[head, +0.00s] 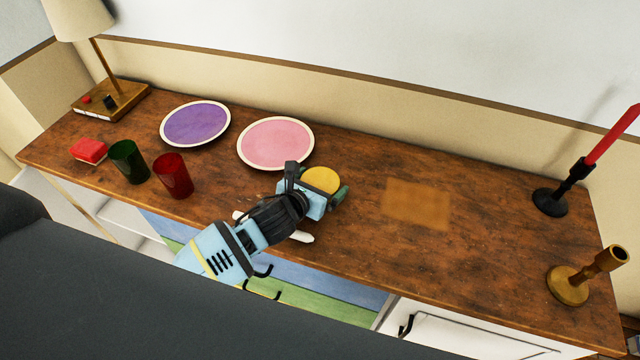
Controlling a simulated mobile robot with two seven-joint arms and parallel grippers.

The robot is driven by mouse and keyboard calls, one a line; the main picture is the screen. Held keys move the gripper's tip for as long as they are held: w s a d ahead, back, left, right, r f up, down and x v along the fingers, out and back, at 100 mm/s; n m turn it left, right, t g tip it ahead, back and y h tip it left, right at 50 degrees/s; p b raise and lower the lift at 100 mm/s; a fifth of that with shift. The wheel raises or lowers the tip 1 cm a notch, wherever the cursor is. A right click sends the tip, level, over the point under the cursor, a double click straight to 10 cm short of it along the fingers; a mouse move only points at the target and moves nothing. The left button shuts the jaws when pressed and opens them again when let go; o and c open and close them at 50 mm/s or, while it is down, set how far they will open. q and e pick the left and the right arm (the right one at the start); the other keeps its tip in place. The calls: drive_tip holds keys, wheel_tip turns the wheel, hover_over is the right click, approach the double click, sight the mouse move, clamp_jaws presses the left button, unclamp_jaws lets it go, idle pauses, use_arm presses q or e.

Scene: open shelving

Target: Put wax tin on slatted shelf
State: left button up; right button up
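A round yellow tin (321,179), which looks like the wax tin, is at the middle of the brown wooden top. My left gripper (318,187) is at the tin, with one dark finger on each side of it. The tin nearly fills the gap, but I cannot tell whether the fingers press on it or whether it is lifted. The gripper body hides the tin's near side. Blue and green slats (345,308) show below the top's front edge, apparently the slatted shelf, partly hidden by my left arm. My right gripper is not in view.
On the wooden top (480,240) are a purple plate (195,123), a pink plate (275,143), a green cup (128,160), a red cup (173,176), a red box (88,150), a lamp (112,92), a black candlestick (550,201) and a brass candlestick (568,286). A tan patch (417,204) lies right of the tin.

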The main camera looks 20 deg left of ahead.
sight(320, 181)
use_arm(q)
drive_tip(key=c, duration=1.1)
drive_tip(key=shift+r, duration=0.1)
drive_tip(key=shift+r, duration=0.1)
drive_tip(key=shift+r, duration=0.6)
wheel_tip(320, 181, up, 2)
drive_tip(key=shift+w+r+p, duration=0.1)
drive_tip(key=shift+r+p, duration=0.1)
drive_tip(key=shift+p, duration=0.15)
drive_tip(key=s+a, duration=0.3)
drive_tip(key=s, duration=0.1)
drive_tip(key=s+a, duration=0.3)
drive_tip(key=s, duration=0.1)
drive_tip(key=s+a+r, duration=0.1)
drive_tip(key=s+a, duration=0.2)
drive_tip(key=s, duration=0.1)
drive_tip(key=shift+a, duration=0.1)
drive_tip(key=shift+s+a+r, duration=0.1)
drive_tip(key=shift+s+a, duration=0.15)
drive_tip(key=shift+s, duration=0.15)
